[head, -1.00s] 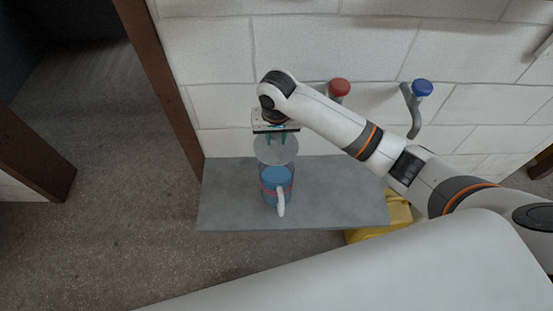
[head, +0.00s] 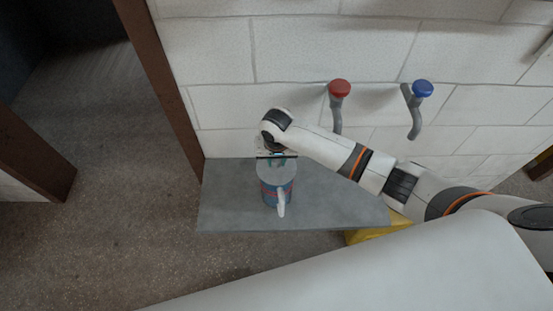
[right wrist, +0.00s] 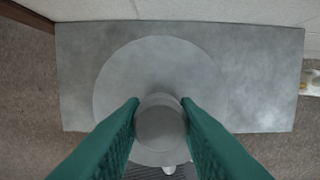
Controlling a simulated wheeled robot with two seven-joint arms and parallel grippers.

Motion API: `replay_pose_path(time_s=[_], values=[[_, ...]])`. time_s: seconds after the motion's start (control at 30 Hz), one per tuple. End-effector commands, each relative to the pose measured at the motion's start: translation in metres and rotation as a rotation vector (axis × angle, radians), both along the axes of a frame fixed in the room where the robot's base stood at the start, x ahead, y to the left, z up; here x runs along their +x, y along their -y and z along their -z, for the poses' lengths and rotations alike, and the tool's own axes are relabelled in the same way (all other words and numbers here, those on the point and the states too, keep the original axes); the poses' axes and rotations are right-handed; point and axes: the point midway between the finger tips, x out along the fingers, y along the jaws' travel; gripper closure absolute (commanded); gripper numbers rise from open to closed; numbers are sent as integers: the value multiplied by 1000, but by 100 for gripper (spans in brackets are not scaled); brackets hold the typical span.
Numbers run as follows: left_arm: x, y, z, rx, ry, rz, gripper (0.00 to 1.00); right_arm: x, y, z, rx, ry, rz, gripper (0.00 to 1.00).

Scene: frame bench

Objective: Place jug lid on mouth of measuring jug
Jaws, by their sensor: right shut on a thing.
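The measuring jug (head: 270,192) is blue with a red band and a white handle pointing toward me, and it stands upright on a grey shelf. The round grey jug lid (head: 276,171) is over the jug's top in the head view. I cannot tell whether it touches the rim. My right gripper (head: 276,156) is above the lid. In the right wrist view the green fingers (right wrist: 160,108) are shut on the lid's round knob (right wrist: 160,122), with the wide lid disc (right wrist: 120,85) beneath. The lid hides most of the jug there. My left gripper is out of view.
The grey shelf (head: 340,200) is clear to the right of the jug. A red-capped tap (head: 338,100) and a blue-capped tap (head: 417,100) stick out from the white block wall. A yellow object (head: 375,233) is below the shelf at the right.

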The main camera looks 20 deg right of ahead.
Motion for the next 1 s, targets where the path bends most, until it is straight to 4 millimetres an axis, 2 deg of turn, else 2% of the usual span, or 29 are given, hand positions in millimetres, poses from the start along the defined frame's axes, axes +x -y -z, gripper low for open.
replay_pose_path(time_s=[0.3, 0.33, 0.43, 0.47, 0.77, 0.87, 1.0], values=[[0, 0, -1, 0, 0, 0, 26, 0, 0, 2, 1, 0, 0, 95], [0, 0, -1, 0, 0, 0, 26, 0, 0, 2, 1, 0, 0, 69], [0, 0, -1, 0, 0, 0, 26, 0, 0, 2, 1, 1, 0, 53], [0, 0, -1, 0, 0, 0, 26, 0, 0, 2, 1, 1, 0, 50], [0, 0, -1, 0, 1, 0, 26, 1, 0, 0, 0, 2, 0, 50], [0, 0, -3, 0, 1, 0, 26, 0, 0, -9, 0, 2, 0, 50], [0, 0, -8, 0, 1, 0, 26, -3, -1, -35, 1, 3, 0, 50]])
